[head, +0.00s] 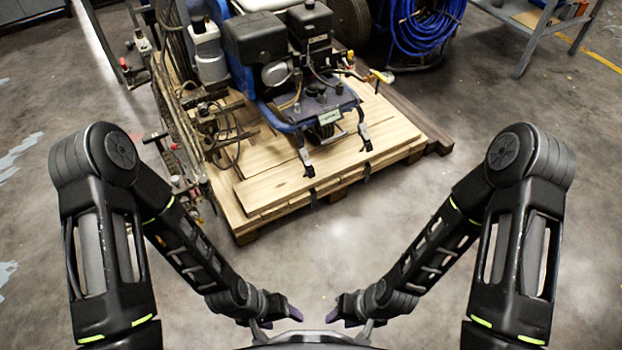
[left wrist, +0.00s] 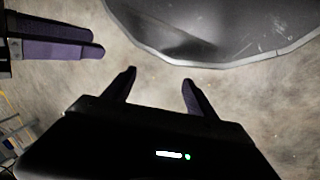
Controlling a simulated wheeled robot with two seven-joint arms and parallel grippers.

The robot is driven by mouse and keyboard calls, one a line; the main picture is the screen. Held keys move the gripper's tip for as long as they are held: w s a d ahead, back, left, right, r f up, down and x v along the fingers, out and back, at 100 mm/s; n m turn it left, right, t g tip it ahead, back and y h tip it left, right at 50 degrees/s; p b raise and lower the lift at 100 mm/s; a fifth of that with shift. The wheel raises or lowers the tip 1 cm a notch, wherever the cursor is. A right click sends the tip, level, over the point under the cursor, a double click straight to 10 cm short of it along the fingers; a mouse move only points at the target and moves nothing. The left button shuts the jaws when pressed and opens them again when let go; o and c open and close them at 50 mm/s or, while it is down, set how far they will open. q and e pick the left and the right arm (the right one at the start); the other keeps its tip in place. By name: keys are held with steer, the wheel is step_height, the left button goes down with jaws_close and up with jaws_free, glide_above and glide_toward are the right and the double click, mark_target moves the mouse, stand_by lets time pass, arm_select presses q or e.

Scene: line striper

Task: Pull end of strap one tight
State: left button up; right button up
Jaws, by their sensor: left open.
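The line striper (head: 290,60), a blue-framed machine with a black engine, stands on a wooden pallet (head: 275,185) in the head view. Two dark straps come down from its front: a left strap (head: 306,160) and a right strap (head: 364,134). Short dark pieces hang over the pallet's front edge below them. Which is strap one I cannot tell. My left gripper (head: 288,310) is low in front of my body, well short of the pallet, open and empty in the left wrist view (left wrist: 158,78). My right gripper (head: 336,310) is beside it; its finger gap is unclear.
A blue hose reel (head: 420,30) stands behind the pallet on the right, near a grey metal bench (head: 535,35). Hoses and metal fittings (head: 175,150) crowd the pallet's left side. The concrete floor between my arms and the pallet is clear.

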arm_select(q)
steer(key=shift+c, duration=0.3)
steer(key=shift+r, duration=0.15)
steer(key=shift+c, duration=0.6)
step_height(320, 180, up, 18)
steer(key=p, duration=1.8)
steer(key=shift+c, duration=1.3)
steer(key=shift+c, duration=0.6)
